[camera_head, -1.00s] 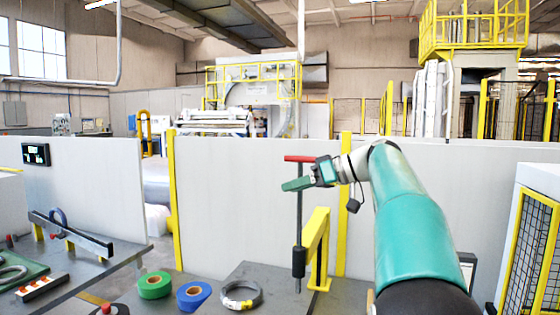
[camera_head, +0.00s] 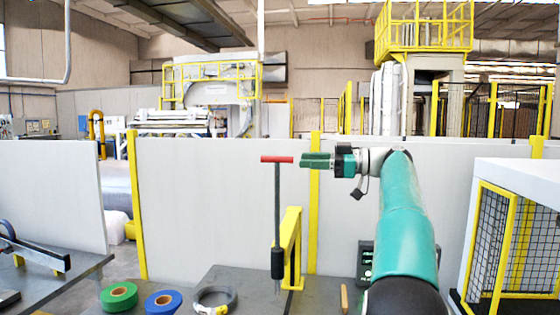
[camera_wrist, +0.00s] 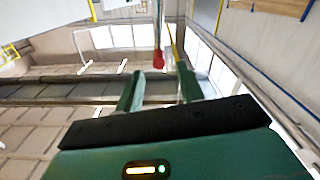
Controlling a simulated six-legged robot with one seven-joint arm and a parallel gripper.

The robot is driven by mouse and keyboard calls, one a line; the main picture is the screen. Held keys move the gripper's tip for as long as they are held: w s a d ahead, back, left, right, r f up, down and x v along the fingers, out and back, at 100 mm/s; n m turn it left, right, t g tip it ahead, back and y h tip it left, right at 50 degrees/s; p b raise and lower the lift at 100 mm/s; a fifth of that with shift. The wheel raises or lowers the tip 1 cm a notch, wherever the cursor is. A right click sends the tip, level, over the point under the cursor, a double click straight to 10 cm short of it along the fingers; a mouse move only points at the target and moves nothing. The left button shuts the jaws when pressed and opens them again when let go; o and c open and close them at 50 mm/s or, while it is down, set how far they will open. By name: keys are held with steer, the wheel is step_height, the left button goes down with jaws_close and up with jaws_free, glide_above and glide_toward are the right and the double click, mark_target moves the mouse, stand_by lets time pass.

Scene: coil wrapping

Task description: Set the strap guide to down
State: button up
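What looks like the strap guide is a dark upright rod (camera_head: 277,205) with a red bar handle (camera_head: 277,159) across its top and a black block (camera_head: 277,262) at its lower end. It stands at the grey table beside a yellow bracket. My gripper (camera_head: 304,160) is level with the red handle, just to its right, fingers pointing left. In the wrist view my gripper (camera_wrist: 159,88) has its two green fingers apart, with nothing between them. The red handle end (camera_wrist: 157,60) shows beyond the fingertips, roughly in line with the gap.
The yellow bracket (camera_head: 290,245) stands close right of the rod. A green roll (camera_head: 119,296), a blue roll (camera_head: 163,302) and a grey coil (camera_head: 214,300) lie at the front. A white partition (camera_head: 220,205) runs behind. A yellow-framed mesh cage (camera_head: 505,245) is at right.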

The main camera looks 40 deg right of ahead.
mark_target(283, 160)
steer(key=x, duration=0.7)
steer(key=shift+w+f, duration=0.1)
steer(key=shift+w, duration=0.2)
steer(key=shift+s, duration=0.1)
jaws_close()
